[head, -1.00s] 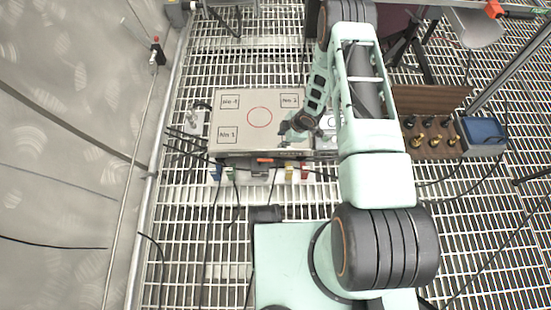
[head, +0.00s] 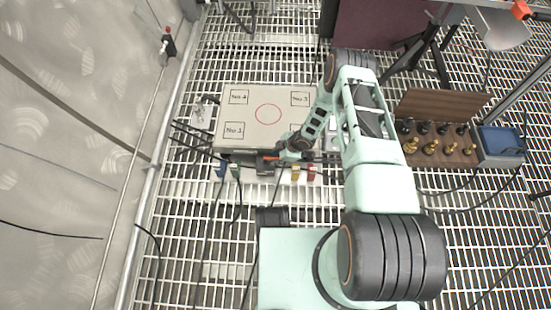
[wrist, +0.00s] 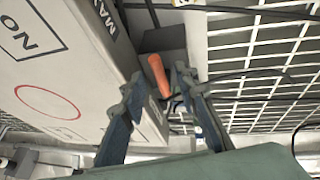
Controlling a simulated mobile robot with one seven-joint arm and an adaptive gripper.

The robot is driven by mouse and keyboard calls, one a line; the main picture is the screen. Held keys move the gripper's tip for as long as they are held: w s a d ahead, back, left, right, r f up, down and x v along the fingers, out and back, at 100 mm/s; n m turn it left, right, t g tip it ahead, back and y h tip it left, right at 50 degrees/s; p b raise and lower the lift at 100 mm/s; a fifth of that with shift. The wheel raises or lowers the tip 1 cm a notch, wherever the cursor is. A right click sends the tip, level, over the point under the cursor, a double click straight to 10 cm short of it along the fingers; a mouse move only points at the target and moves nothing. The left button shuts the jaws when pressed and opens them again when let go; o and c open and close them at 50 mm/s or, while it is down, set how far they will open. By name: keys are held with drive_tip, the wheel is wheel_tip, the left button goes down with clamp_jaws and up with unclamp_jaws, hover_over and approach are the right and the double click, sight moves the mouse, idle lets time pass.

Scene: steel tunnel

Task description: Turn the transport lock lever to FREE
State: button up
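The transport lock lever is an orange handle (wrist: 158,75) on a dark block at the side face of the grey box (wrist: 70,75). In the head view the orange lever (head: 270,158) shows at the box's front edge, partly hidden by my gripper (head: 284,156). In the wrist view my gripper (wrist: 161,92) is open, with one finger on each side of the lever's near end. I cannot tell how deep the lever lies between the fingers, and I see no clear contact. No FREE marking is readable.
The box top (head: 232,110) carries numbered squares and a red circle. Coloured connectors (head: 296,173) and black cables hang at the box front. A wooden rack with brass pieces (head: 430,147) and a blue box (head: 500,145) stand to the right on the grating.

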drive_tip(key=shift+f, duration=0.1)
drive_tip(key=shift+c, duration=0.6)
clamp_jaws()
